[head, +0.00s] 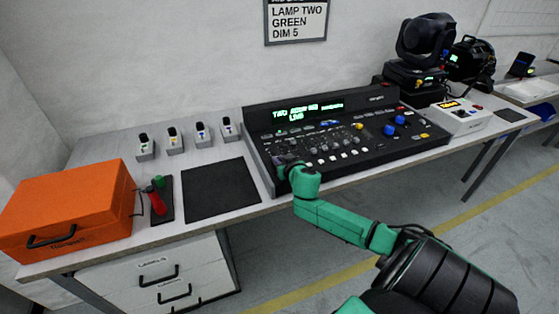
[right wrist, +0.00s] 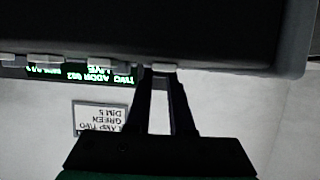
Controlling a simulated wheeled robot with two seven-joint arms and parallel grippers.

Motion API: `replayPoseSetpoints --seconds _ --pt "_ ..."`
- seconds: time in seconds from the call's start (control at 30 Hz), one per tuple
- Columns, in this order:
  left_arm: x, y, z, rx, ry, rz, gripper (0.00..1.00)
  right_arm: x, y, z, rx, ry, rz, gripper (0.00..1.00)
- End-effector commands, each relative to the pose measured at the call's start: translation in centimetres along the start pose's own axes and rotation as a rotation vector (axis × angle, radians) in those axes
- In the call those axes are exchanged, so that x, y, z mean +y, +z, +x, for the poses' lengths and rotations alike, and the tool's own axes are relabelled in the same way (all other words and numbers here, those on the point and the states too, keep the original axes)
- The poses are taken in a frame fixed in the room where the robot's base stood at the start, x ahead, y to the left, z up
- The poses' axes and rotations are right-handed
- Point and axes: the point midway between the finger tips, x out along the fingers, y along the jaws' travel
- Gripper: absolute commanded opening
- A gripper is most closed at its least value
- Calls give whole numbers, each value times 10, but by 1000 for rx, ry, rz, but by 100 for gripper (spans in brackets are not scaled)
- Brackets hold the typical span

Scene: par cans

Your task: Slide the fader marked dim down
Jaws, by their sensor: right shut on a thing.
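The black lighting console (head: 385,149) stands on the table, with rows of small faders and buttons, and a green lit display (head: 308,110) that reads "TWO" and "LIVE". My right gripper (head: 288,168) is at the console's front left corner and hides the controls under it. In the right wrist view, which is upside down, my right gripper (right wrist: 162,73) is shut on a small pale fader cap (right wrist: 165,67); other caps (right wrist: 108,63) sit in a row beside it. No dim marking is readable. My left gripper is not in view.
A wall sign (head: 297,20) reads "LAMP TWO GREEN DIM 5". Left of the console are a black mat (head: 221,188), a red-and-green handheld item (head: 157,196), an orange case (head: 68,207) and several small grey blocks (head: 173,141). A moving-head lamp (head: 424,40) stands behind right.

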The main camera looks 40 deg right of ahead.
Motion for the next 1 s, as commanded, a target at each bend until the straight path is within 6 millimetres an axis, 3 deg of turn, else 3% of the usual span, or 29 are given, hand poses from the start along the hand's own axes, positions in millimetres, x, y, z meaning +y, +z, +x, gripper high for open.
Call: replayPoseSetpoints --seconds 1.0 --pt "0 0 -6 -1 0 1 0 0 4 -8 -2 0 2 0"
